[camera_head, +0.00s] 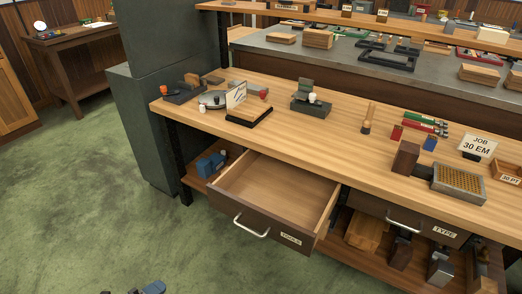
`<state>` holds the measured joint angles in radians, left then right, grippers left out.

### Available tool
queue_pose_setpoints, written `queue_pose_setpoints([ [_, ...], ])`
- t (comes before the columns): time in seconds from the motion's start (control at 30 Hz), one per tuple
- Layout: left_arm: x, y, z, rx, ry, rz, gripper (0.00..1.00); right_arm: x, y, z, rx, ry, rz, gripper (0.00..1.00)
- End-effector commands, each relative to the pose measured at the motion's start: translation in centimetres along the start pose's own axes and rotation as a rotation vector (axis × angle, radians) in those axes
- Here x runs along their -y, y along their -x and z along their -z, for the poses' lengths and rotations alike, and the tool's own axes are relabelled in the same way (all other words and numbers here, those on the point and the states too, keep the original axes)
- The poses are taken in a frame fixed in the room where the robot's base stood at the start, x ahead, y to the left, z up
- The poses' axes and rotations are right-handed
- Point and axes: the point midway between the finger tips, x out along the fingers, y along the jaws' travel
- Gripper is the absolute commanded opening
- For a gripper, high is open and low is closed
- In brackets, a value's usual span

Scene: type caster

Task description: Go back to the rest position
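A small dark and blue part shows at the bottom edge, left of the middle; it looks like the tip of my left arm, but too little shows to tell its fingers. My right gripper is not in view. The wooden workbench (340,118) stands ahead of me. Its left drawer (262,203), with a label that seems to read TOOLS, is pulled out and looks empty. The drawer labelled TYPE (426,231) is shut. No gripper touches the bench or the drawers.
On the bench are a sign reading JOB 30 EM (479,143), a tray of small yellowish pieces (458,184), a wooden-handled tool (368,118) and a black-based stand (248,116). A dark cabinet (150,120) stands left. Green floor (80,210) is open at the left front.

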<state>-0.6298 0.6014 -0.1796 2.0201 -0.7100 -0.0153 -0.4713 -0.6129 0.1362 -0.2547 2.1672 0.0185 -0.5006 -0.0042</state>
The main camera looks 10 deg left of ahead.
Motion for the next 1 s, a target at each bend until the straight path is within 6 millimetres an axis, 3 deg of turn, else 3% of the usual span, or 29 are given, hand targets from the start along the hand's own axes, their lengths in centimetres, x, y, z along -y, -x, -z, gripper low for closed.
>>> queue_pose_setpoints([
  [0.33,0.4,0.0,1.1,0.154,0.721,-0.113,0.39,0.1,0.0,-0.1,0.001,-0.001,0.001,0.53],
  [0.6,-0.5,0.7,4.5,0.245,1.234,-0.271,0.39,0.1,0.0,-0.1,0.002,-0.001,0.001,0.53],
  [1.0,1.1,-1.9,10.0,0.234,1.478,-0.169,0.39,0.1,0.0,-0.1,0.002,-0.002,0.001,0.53],
])
